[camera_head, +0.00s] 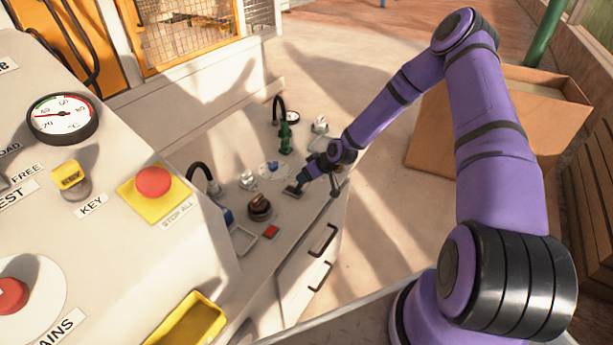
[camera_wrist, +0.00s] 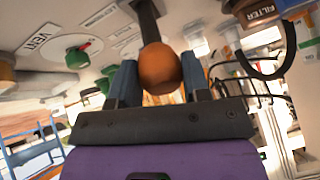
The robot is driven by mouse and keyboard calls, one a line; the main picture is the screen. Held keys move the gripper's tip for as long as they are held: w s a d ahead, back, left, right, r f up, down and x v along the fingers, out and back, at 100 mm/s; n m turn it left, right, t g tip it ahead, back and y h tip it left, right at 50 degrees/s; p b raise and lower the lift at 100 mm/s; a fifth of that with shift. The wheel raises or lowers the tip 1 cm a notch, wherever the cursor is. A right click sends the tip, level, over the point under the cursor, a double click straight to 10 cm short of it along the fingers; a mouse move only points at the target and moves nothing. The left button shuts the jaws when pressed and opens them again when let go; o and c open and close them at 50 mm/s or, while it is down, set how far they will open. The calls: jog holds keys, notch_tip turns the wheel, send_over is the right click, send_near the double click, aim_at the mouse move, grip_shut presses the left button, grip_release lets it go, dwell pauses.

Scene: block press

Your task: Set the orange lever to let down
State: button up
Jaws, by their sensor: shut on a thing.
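The orange lever's round knob (camera_wrist: 159,72) fills the middle of the wrist view, on a dark shaft (camera_wrist: 148,22) that runs up toward the panel. My gripper (camera_wrist: 160,80) has one finger on each side of the knob and is shut on it. In the head view my gripper (camera_head: 302,178) is low over the bench panel, beside a small dark plate. The orange knob itself is hidden there by the gripper. The lever's setting marks cannot be read in either view.
A FILTER label (camera_wrist: 262,12) is at right. In the head view, a green valve (camera_head: 286,138) and a black knob (camera_head: 260,205) stand close by. A cardboard box (camera_head: 430,135) is behind my arm.

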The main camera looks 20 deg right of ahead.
jog(key=shift+s+d+f, duration=0.1)
jog(key=shift+s+f, duration=0.15)
jog(key=o, duration=1.1)
jog(key=shift+o, duration=0.9)
jog(key=shift+w+r, duration=0.1)
jog(key=shift+r, duration=0.1)
jog(key=v, duration=1)
jog(key=shift+d+r, duration=0.2)
jog(key=shift+r, duration=0.15)
